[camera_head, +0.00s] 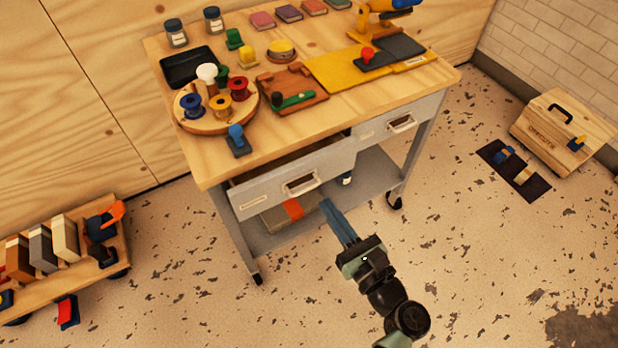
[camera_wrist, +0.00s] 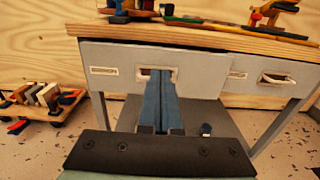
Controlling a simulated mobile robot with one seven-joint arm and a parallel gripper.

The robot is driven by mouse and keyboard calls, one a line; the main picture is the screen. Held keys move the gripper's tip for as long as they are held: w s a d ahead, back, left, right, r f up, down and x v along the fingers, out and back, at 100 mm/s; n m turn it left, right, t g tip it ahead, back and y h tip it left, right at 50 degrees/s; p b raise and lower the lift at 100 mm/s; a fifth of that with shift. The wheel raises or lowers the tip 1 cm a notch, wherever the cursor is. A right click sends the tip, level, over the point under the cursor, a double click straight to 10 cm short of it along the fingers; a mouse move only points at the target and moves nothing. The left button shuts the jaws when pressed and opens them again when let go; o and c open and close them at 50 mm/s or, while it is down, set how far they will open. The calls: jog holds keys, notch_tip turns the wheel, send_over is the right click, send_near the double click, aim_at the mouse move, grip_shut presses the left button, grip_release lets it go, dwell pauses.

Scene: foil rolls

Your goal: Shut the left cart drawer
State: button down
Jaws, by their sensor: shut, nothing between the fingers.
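The left cart drawer (camera_head: 275,187) is pulled part way out of the cart; its dark inside shows above the grey front in the head view. Its handle (camera_head: 301,184) is a pale pull in the front's right half. The drawer front also fills the middle of the wrist view (camera_wrist: 118,72). My gripper (camera_head: 325,203) is shut and empty, with long blue fingers. Its tips are close in front of the left drawer's handle, and in the wrist view they overlap the handle. I cannot tell whether they touch it.
The right drawer (camera_head: 388,125) looks closed. The cart's wooden top (camera_head: 215,170) carries spools, jars and tools. A low wooden trolley (camera_head: 75,268) with blocks stands at the left. A wooden box (camera_head: 562,132) and a dark mat (camera_head: 530,187) are at the right. The floor in front is clear.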

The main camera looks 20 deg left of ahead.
aim_at(300, 167)
jog(key=b+x, duration=0.2)
jog(key=x, duration=0.6)
jog(key=shift+w+a, duration=0.25)
jog(key=shift+a, duration=0.05)
jog(key=b+x, duration=0.1)
jog(key=x, duration=0.3)
jog(key=shift+w+a, duration=0.15)
jog(key=shift+r, duration=0.2)
